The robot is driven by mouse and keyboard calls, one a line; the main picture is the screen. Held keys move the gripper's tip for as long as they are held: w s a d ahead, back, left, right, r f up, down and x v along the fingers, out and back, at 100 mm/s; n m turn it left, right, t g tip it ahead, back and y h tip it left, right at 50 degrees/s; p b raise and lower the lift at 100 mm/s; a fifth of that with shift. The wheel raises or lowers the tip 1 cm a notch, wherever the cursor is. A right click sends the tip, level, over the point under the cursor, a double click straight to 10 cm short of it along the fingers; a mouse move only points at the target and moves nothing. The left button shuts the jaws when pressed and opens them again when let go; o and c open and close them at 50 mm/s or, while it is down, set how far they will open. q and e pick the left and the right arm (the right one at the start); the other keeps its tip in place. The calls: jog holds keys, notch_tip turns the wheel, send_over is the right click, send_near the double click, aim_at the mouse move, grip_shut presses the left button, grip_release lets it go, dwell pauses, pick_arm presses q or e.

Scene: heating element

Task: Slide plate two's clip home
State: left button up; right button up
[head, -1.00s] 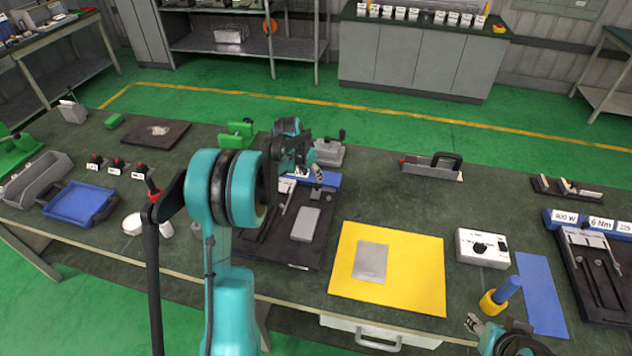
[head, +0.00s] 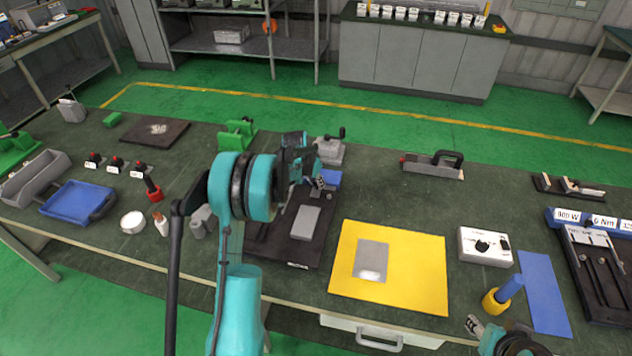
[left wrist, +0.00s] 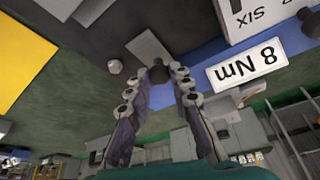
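A black base plate (head: 262,236) lies mid-table with a grey block (head: 303,222) on it and a blue strip (head: 330,179) at its far end. My left gripper (head: 318,184) is low over that far end. In the left wrist view its two fingers (left wrist: 158,76) stand apart, either side of a small dark knob (left wrist: 159,72) at the end of a flat metal strip (left wrist: 146,47). I cannot tell if they touch the knob. A label (left wrist: 247,66) beside it reads "8 Nm". My right gripper (head: 474,324) is at the bottom edge, away from the plates.
Another black plate (head: 590,282) with slots and labels lies at the right. A grey vise (head: 330,152) stands behind the left gripper.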

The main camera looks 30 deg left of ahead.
aim_at(316, 197)
pick_arm(q)
jog(key=shift+s, duration=0.2)
grip_shut()
jog(key=s, duration=0.2)
jog(key=s+d+b, duration=0.1)
jog(key=s, duration=0.1)
jog(key=shift+s+d, duration=0.1)
jog(key=shift+s, duration=0.3)
jog(key=o, duration=0.9)
grip_release()
jog(key=shift+s, duration=0.1)
jog(key=shift+c, duration=0.2)
jog(key=v, duration=1.2)
